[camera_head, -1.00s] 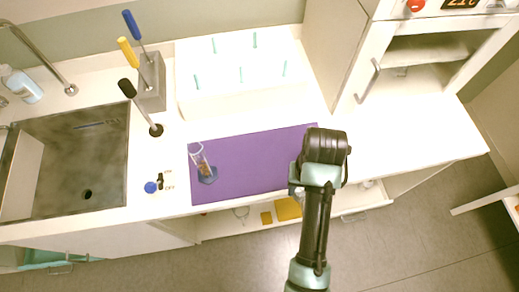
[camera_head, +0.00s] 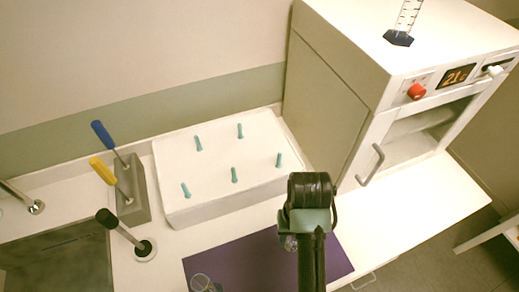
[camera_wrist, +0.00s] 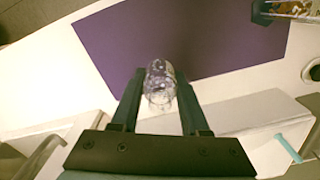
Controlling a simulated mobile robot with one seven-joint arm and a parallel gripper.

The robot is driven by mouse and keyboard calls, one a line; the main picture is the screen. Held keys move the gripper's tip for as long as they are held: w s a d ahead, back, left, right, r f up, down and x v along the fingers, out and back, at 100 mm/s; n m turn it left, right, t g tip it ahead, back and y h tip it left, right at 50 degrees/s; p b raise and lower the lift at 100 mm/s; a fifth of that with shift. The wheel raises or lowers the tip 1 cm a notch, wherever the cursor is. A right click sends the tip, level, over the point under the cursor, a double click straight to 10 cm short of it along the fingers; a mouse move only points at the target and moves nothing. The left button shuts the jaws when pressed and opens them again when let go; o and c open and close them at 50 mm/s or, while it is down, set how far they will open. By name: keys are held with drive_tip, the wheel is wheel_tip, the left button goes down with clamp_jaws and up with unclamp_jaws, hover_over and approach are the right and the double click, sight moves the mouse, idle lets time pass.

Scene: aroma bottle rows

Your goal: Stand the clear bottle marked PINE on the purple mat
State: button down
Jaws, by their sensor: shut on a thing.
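My gripper (camera_wrist: 159,77) is shut on a clear bottle (camera_wrist: 160,95), with a finger on either side of it. No PINE marking can be read on it. A bit of the bottle (camera_head: 290,243) also shows beside my wrist in the head view. The purple mat (camera_head: 240,262) lies on the counter, cut off by the lower edge of the head view. In the wrist view the mat (camera_wrist: 215,35) fills the upper middle, and the bottle overlaps its edge. I cannot tell the bottle's height above it.
A clear cylinder (camera_head: 200,283) stands at the mat's left end. A white pegged block (camera_head: 215,165) lies behind the mat. A holder with blue- and yellow-handled tools (camera_head: 133,190) and a black-handled tool (camera_head: 107,218) stand left. An oven-like cabinet (camera_head: 380,120) stands right.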

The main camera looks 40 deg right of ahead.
drive_tip(key=shift+s+r, duration=0.1)
drive_tip(key=shift+s, duration=0.05)
drive_tip(key=shift+s+f, duration=0.25)
wheel_tip(320, 180, down, 10)
drive_tip(key=shift+w+r+p, duration=0.1)
drive_tip(key=shift+r+p, duration=0.15)
drive_tip(key=shift+p, duration=0.2)
drive_tip(key=shift+f, duration=0.2)
drive_tip(key=shift+c, duration=2)
unclamp_jaws()
drive_tip(key=shift+r, duration=0.1)
wheel_tip(320, 180, up, 12)
drive_tip(key=shift+r, duration=0.15)
